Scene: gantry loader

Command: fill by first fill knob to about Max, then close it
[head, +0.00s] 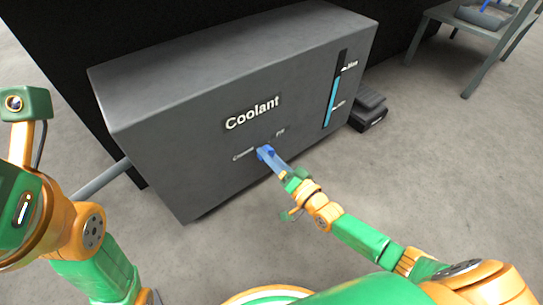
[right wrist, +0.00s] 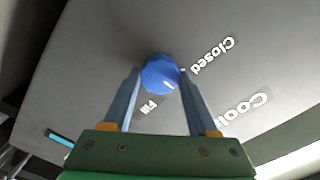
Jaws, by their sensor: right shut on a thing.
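The grey coolant tank (head: 220,100) has a blue fill knob (right wrist: 160,74) on its front, between the "Closed" label (right wrist: 212,55) and the "Fill" label (right wrist: 150,107). My right gripper (head: 267,154) is shut on the knob, one finger on each side in the right wrist view. The fingers partly hide the knob in the head view. My left gripper's fingers are not in view.
A dark pedal-like block (head: 369,112) sits on the floor right of the tank. A grey pipe (head: 100,180) meets the tank's left side. A table (head: 470,35) with a tray stands at the far right. The floor in front is clear.

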